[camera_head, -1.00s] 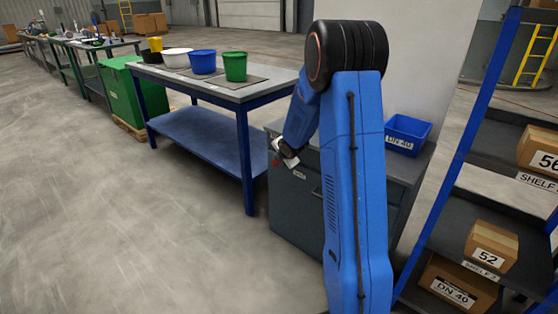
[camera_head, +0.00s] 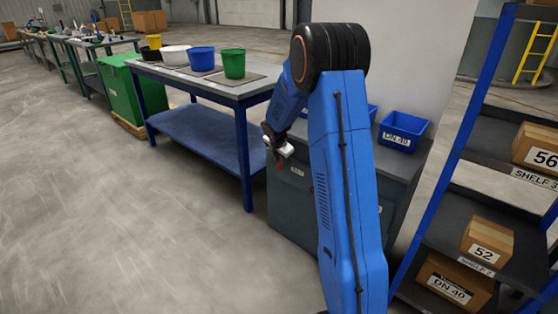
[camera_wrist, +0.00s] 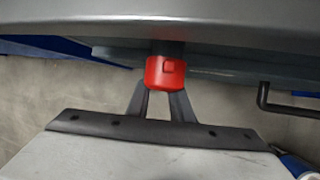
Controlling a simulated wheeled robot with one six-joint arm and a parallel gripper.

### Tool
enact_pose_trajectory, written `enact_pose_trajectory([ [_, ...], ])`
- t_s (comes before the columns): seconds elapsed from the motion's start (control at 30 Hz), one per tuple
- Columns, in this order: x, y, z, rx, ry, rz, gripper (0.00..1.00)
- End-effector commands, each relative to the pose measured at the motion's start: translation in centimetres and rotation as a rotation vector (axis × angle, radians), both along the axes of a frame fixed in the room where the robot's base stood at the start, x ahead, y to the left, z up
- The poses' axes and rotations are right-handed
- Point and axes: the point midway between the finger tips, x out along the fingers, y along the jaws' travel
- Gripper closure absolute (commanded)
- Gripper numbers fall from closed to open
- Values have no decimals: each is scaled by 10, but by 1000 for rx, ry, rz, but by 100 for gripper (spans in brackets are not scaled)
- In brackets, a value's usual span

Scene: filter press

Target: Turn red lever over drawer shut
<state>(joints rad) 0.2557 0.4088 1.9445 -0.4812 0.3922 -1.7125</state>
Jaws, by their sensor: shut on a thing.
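The red lever (camera_wrist: 165,72) shows in the wrist view at the upper middle, against the grey cabinet edge. My gripper (camera_wrist: 165,95) has its two dark fingers converging on the red lever and is shut on it. In the head view my gripper (camera_head: 280,150) is at the upper front of the grey drawer cabinet (camera_head: 290,215), with a small bit of red just below it. My arm hides much of the cabinet front. A dark bent handle (camera_wrist: 264,98) juts from the cabinet at the right of the wrist view.
A blue bin (camera_head: 403,130) labelled DN 40 stands on the cabinet top. A blue-framed table (camera_head: 205,140) with buckets stands to the left. A blue-framed shelf with cardboard boxes (camera_head: 487,242) stands close at the right. The floor in front at left is clear.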

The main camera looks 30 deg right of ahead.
Motion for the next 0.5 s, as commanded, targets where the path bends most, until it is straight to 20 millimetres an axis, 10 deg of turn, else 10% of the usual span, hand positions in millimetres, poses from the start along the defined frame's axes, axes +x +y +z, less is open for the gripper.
enact_pose_trajectory([
  [0.5,-11,-4,-1,-88,240,0,100],
])
